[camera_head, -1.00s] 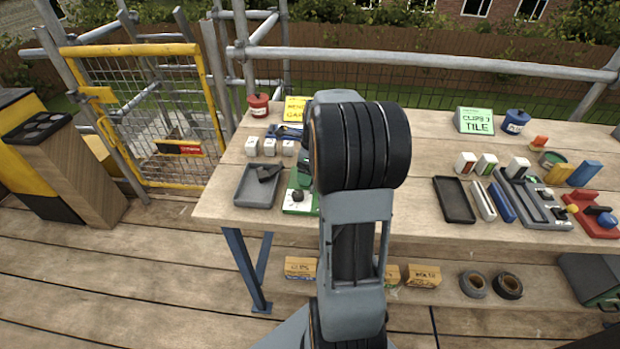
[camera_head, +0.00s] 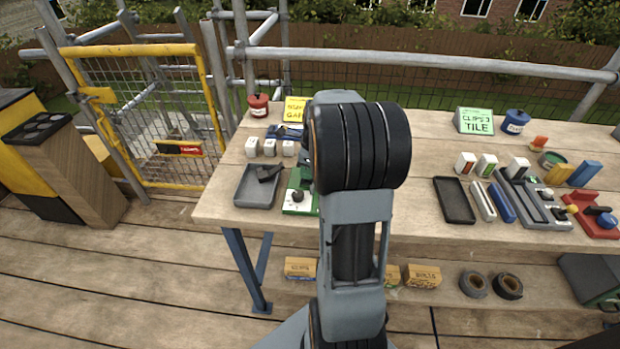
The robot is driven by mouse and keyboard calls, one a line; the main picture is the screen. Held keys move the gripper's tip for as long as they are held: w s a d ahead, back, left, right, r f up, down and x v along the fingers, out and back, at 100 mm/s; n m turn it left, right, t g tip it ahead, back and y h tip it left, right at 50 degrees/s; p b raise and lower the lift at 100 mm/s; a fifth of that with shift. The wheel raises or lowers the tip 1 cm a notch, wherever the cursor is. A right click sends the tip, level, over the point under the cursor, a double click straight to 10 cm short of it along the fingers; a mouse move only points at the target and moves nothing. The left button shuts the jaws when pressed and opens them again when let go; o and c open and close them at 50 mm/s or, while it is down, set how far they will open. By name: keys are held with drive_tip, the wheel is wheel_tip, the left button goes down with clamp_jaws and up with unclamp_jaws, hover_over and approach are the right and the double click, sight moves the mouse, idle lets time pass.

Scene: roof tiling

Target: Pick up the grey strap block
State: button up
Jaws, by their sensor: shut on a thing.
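My own arm rises in front of the bench, and its large black joint hides the middle of the bench top. My gripper is hidden behind that joint, so its jaws and anything in them cannot be seen. A narrow dark grey sliver shows at the joint's left edge, too little to name. I cannot pick out the grey strap block with certainty. A grey tray (camera_head: 243,196) at the bench's left holds a dark piece (camera_head: 268,172). A green and white device (camera_head: 298,203) stands beside it, partly covered by my arm.
Several pale blocks (camera_head: 269,147) stand behind the tray on the wooden bench (camera_head: 420,146). A black tray (camera_head: 454,201), a grey rack (camera_head: 525,203) and a red device (camera_head: 597,224) lie at the right. A red pot (camera_head: 258,105) and a blue pot (camera_head: 515,122) stand at the back.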

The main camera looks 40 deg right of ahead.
drive_tip(key=shift+r, duration=0.1)
drive_tip(key=shift+r+p, duration=2.15)
drive_tip(key=shift+r, duration=0.05)
